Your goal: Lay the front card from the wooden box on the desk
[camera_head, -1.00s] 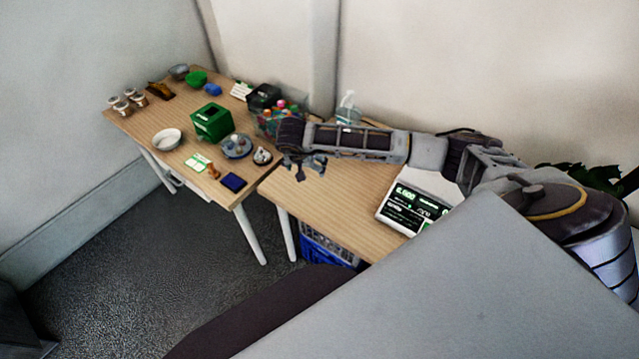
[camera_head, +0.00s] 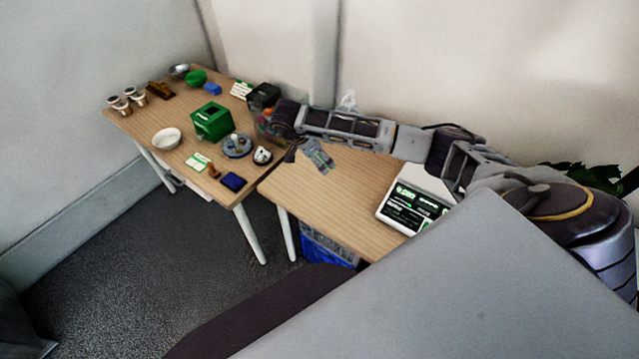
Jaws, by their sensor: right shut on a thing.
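My right gripper (camera_head: 306,150) hangs over the far left part of the right desk (camera_head: 330,190). It is shut on a small flat card (camera_head: 320,158), grey with some green, which is tilted and held above the desk top. The picture is too small to read the card. I cannot make out the wooden box for certain; my right arm covers part of the back of the desks. My left gripper is not in view.
The left desk (camera_head: 140,128) carries a green box (camera_head: 212,121), a white bowl (camera_head: 166,139), a blue pad (camera_head: 233,181) and several cups. The right desk's middle is clear. A blue crate (camera_head: 328,250) is below.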

